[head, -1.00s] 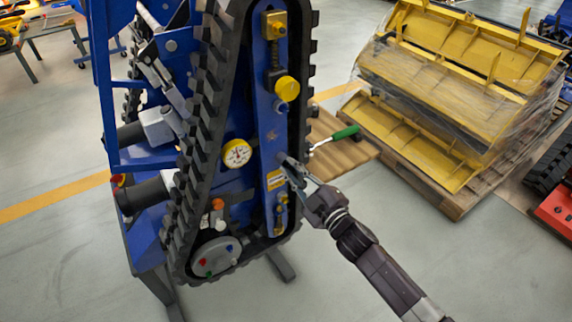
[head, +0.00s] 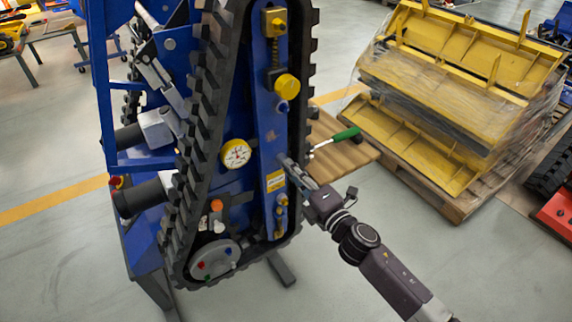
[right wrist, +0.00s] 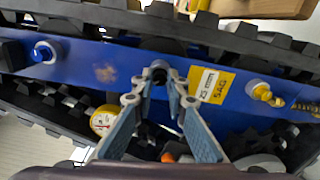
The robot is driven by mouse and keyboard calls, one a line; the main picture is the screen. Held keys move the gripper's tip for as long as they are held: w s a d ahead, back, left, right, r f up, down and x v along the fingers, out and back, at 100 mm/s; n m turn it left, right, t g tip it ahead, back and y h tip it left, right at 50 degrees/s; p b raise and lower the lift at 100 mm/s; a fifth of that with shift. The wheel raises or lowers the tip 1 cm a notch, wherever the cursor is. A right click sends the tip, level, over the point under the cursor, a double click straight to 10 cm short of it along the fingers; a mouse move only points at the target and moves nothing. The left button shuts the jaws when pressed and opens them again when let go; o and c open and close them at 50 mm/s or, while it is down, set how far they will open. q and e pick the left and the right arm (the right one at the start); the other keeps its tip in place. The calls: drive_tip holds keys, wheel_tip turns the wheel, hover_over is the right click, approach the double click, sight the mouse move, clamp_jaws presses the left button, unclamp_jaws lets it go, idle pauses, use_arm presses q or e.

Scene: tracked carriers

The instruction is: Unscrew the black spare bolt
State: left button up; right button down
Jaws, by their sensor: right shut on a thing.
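The black spare bolt (right wrist: 158,73) sits on the blue side plate (head: 272,135) of the tracked carrier, beside a yellow label (right wrist: 222,87). In the right wrist view its dark end shows between my fingertips. My right gripper (head: 287,164) reaches in from the lower right in the head view and is shut on the bolt; its two fingers (right wrist: 158,88) close around it from both sides. In the head view the fingertips hide the bolt. How far it is unscrewed I cannot tell. My left gripper is not in view.
A black track (head: 205,130) surrounds the plate. A yellow knob (head: 287,86) and a blue fitting (head: 282,106) are above the bolt, a gauge (head: 235,153) to its left, yellow fittings (head: 281,205) below. A green-handled tool (head: 345,134) lies behind. Floor is clear at lower right.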

drive_tip(key=n, duration=0.9)
drive_tip(key=shift+n+b, duration=0.4)
drive_tip(key=c, duration=2.1)
unclamp_jaws()
